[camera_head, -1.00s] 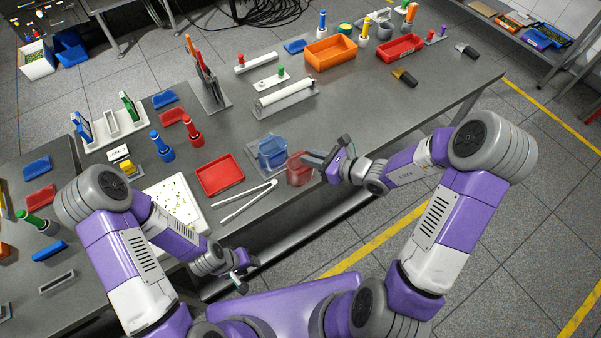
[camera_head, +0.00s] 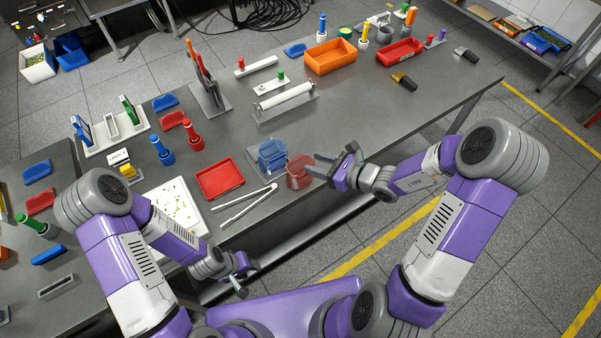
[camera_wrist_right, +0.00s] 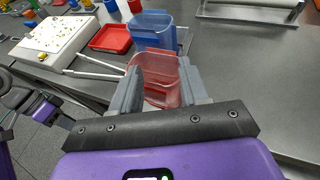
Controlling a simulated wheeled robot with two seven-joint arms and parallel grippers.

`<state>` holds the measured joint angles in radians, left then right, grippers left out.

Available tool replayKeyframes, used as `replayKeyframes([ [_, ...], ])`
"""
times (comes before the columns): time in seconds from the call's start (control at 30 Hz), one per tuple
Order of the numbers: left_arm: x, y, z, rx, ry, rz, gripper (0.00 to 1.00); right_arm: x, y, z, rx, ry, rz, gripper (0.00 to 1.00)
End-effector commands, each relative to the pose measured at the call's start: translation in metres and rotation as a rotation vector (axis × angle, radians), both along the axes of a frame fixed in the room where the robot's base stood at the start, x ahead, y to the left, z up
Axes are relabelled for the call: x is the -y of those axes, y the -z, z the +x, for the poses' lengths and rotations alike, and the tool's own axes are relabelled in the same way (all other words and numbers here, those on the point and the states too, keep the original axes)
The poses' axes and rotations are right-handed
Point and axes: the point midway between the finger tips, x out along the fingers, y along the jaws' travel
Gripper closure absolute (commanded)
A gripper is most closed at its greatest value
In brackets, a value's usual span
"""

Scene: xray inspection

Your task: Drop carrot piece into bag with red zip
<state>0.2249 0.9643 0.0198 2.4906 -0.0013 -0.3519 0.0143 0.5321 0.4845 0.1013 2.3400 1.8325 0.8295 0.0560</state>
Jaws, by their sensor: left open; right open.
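A translucent red bag (camera_head: 299,172) stands upright and open at the table's near edge; it also shows in the right wrist view (camera_wrist_right: 158,78). A translucent blue bag (camera_head: 271,154) stands beside it, with a second view from the right wrist (camera_wrist_right: 153,30). My right gripper (camera_head: 314,164) is open at the red bag's right side; in the wrist view the bag appears between the fingers, contact unclear. My left gripper (camera_head: 248,280) is open and empty in front of the table. A white board (camera_head: 160,192) carries small yellowish bits; I cannot single out a carrot piece.
White tongs (camera_head: 246,204) and a red tray (camera_head: 220,177) lie left of the bags. A roller unit (camera_head: 286,102) stands behind them. Bottles, racks and an orange bin (camera_head: 331,56) stand farther off.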

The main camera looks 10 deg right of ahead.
Motion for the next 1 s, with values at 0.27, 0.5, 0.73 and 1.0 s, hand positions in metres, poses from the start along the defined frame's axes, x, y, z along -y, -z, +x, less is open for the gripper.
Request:
replayKeyframes([
  [0.27,0.0,-0.007,0.0,0.0,0.0,0.0,0.57,0.03,-0.016,-0.029,0.0,0.003,-0.001,0.55],
  [0.5,0.0,-0.008,0.0,0.0,0.0,0.0,0.57,0.035,-0.019,-0.036,-0.002,0.0,0.002,0.55],
  [0.73,0.0,-0.007,0.0,0.0,0.0,0.0,0.57,0.035,-0.018,-0.036,-0.001,-0.001,0.001,0.55],
  [1.0,0.0,-0.007,0.0,0.0,0.0,0.0,0.57,0.019,0.0,-0.049,-0.04,-0.09,-0.045,0.55],
])
